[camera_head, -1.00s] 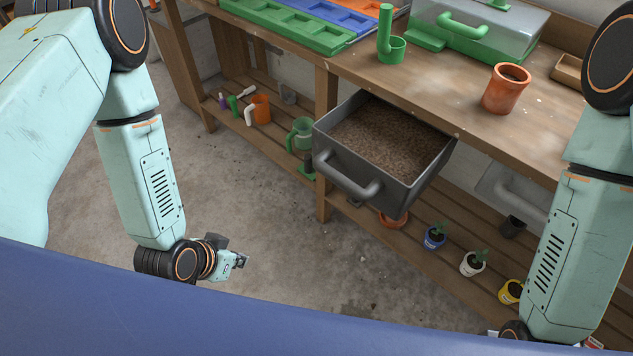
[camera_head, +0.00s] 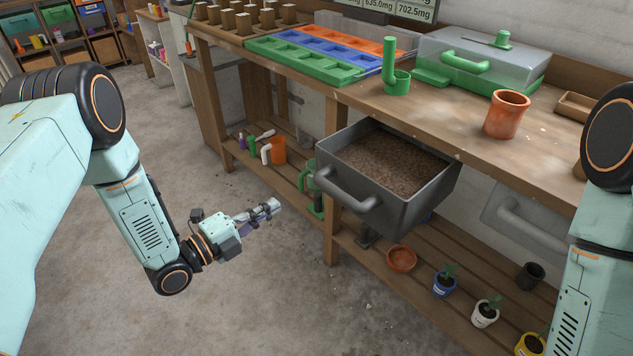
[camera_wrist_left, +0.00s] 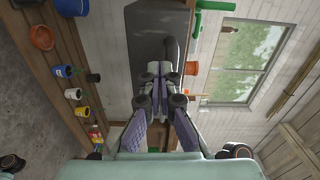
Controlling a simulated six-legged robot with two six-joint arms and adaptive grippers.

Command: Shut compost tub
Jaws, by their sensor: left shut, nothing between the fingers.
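The compost tub (camera_head: 408,207) is a dark grey drawer-like bin full of brown compost (camera_head: 385,160). It is pulled out from under the workbench, and its thick grey handle (camera_head: 345,192) faces me. My left gripper (camera_head: 272,207) is shut and empty, left of the handle and apart from it. In the left wrist view my left gripper's fingers (camera_wrist_left: 153,72) point toward the dark front of the tub (camera_wrist_left: 150,35). My right gripper is out of view; only part of that arm shows at the right.
The wooden bench (camera_head: 450,125) carries an orange pot (camera_head: 506,114), a green holder (camera_head: 396,80), a seed tray (camera_head: 322,50) and a clear-lidded box (camera_head: 475,60). A second grey handle (camera_head: 530,228) is right of the tub. Small pots (camera_head: 445,281) stand on the lower shelf. The floor at left is clear.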

